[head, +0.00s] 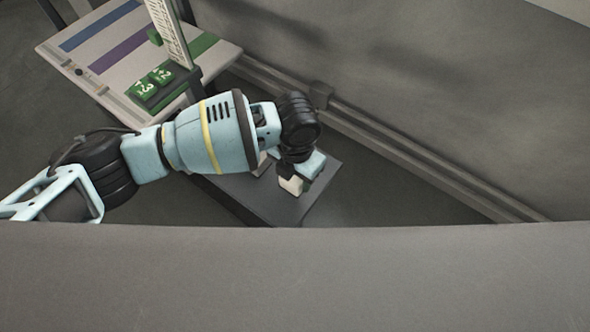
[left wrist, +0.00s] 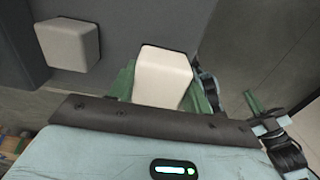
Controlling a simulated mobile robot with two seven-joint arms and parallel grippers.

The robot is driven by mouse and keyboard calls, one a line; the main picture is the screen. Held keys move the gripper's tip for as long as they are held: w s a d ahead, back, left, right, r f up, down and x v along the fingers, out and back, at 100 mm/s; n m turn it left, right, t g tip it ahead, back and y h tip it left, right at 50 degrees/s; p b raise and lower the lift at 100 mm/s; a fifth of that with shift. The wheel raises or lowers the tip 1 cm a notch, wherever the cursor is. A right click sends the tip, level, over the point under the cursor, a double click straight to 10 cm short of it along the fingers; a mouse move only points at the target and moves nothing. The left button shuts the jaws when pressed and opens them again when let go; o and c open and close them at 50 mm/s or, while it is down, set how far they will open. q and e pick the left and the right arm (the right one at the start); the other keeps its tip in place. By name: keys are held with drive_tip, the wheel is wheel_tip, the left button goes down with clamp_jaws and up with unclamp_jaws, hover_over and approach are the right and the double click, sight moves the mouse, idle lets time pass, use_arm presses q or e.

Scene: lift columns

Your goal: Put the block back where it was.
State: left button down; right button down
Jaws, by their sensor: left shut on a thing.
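My left gripper (head: 294,182) reaches over a dark grey platform (head: 284,209) in the head view. It is shut on a cream-white block (head: 291,186). In the left wrist view the held block (left wrist: 163,75) sits between the green fingers (left wrist: 163,92). A second pale block (left wrist: 68,45) stands to its left on the dark surface, apart from it. In the head view my arm mostly hides that second block. I cannot tell whether the held block touches the platform.
A pale table (head: 118,52) with blue, purple and green stripes stands at the upper left.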

sight(295, 183)
use_arm(q)
drive_tip(key=shift+w+f, duration=0.1)
drive_tip(key=shift+f, duration=1.65)
drive_tip(key=shift+f, duration=0.15)
drive_tip(key=c, duration=0.6)
unclamp_jaws()
drive_tip(key=shift+f, duration=0.1)
drive_tip(key=shift+c, duration=0.2)
drive_tip(key=shift+r, duration=0.25)
wheel_tip(295, 183, up, 11)
drive_tip(key=shift+f, duration=0.1)
drive_tip(key=shift+r, duration=0.5)
